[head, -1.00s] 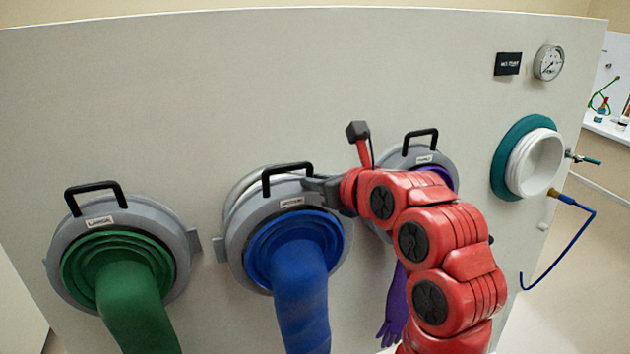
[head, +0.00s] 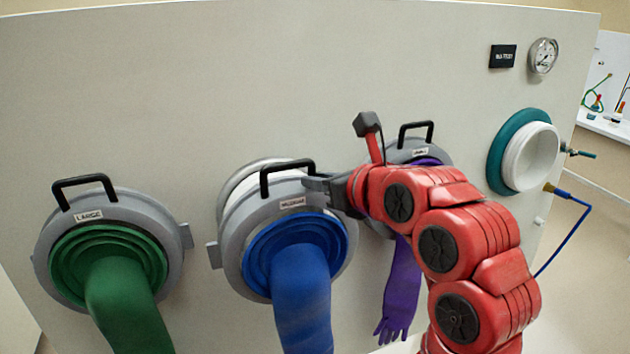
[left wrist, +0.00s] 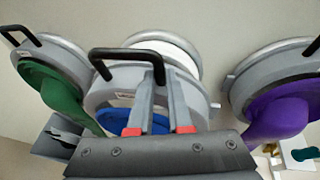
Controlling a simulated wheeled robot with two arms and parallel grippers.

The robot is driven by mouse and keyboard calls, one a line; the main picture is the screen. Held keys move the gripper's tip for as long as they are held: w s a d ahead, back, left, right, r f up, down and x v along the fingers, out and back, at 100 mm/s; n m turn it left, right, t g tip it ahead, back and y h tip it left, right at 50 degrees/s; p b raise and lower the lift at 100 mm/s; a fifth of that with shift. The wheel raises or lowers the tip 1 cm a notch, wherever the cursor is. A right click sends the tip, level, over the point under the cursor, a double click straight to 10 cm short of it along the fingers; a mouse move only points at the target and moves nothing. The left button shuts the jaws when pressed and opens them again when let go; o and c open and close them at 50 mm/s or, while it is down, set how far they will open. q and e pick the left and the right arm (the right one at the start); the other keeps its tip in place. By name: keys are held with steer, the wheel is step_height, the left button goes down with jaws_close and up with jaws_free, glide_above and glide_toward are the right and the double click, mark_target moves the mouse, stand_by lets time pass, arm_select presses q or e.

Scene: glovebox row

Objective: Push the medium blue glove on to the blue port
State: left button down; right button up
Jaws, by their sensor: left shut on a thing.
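The medium blue glove (head: 301,290) hangs from a grey ring with a black handle and a label. In the head view this ring stands in front of a round white port (head: 240,188), whose rim shows at its upper left. The ring looks apart from the port and offset from it. In the left wrist view the white port (left wrist: 172,48) shows behind the ring (left wrist: 105,92). My left gripper (head: 318,187) is shut on the ring's right side; the exact contact is partly hidden. No blue colour shows on the port. My right gripper is out of view.
A green glove (head: 118,290) with its ring is at left. A purple glove (head: 400,290) with its ring is at right, partly behind my arm. Farther right are a white port with a teal collar (head: 535,155), a gauge (head: 543,56) and a blue hose (head: 577,235).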

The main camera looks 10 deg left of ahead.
arm_select(q)
steer(key=shift+s+d+r+b, duration=0.15)
steer(key=shift+s+d+b, duration=0.5)
steer(key=shift+s, duration=0.3)
steer(key=shift+s+d+r+b, duration=0.1)
steer(key=shift+s+d+b, duration=0.45)
steer(key=shift+s, duration=0.4)
